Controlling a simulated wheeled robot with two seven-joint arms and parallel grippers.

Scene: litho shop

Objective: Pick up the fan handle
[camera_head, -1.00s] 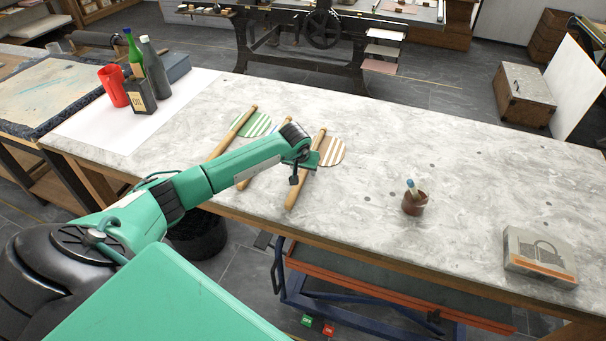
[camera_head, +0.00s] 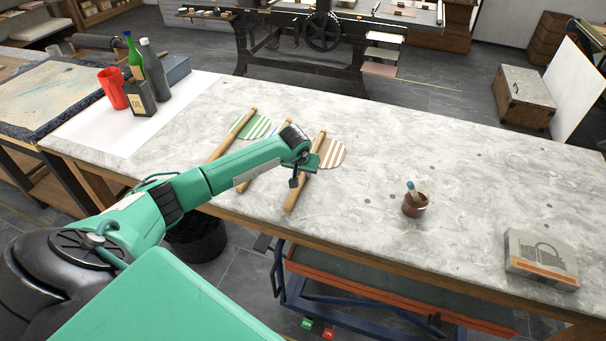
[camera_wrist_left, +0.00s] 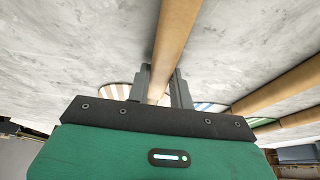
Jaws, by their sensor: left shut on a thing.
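Three round striped fans with long wooden handles lie side by side on the stone-topped table. My left gripper (camera_head: 294,181) is at the rightmost fan handle (camera_head: 291,201), whose brown-and-white leaf (camera_head: 332,153) shows behind the gripper. In the left wrist view my left gripper (camera_wrist_left: 163,88) is shut around this wooden handle (camera_wrist_left: 174,35), with one finger on each side. The brown-striped leaf (camera_wrist_left: 117,91) shows beyond the palm. My forearm partly hides the middle fan handle (camera_head: 245,186). The left fan has a green-striped leaf (camera_head: 258,126). My right gripper is not in view.
A brown pot with a brush (camera_head: 415,205) and a grey box (camera_head: 540,258) stand on the table (camera_head: 450,165) to the right. Bottles (camera_head: 155,70), a red jug (camera_head: 112,88) and a dark can (camera_head: 139,97) stand at the far left. The table's middle is clear.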

